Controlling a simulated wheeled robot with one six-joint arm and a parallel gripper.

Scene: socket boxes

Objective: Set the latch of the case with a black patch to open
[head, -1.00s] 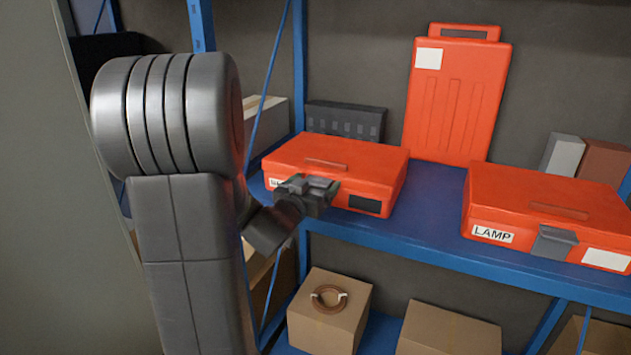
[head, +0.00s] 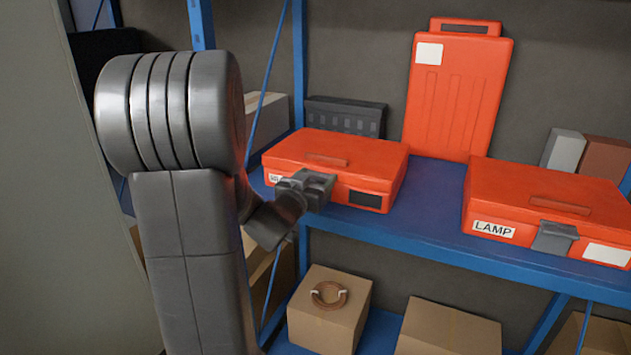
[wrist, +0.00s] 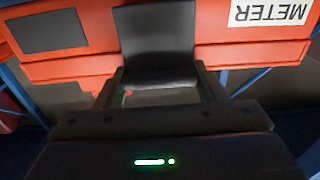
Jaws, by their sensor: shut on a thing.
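The case with the black patch (head: 366,199) is an orange-red box (head: 375,163) lying flat on the blue shelf, its lid down. In the wrist view its front appears upside down, with the black patch (wrist: 47,31) at left and a METER label (wrist: 270,12) at right. Its dark grey latch (wrist: 155,38) sits between them on the case front. My gripper (head: 308,188) is at the front of this case; in the wrist view its fingers (wrist: 157,88) are shut on the latch. In the head view my gripper covers the latch, and I cannot tell the latch's setting.
A second orange case (head: 545,205) labelled LAMP, with a grey latch and white patch, lies to the right. An upright orange case (head: 457,95) stands behind. Bare blue shelf (head: 430,205) separates the two flat cases. Cardboard boxes (head: 328,315) are below.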

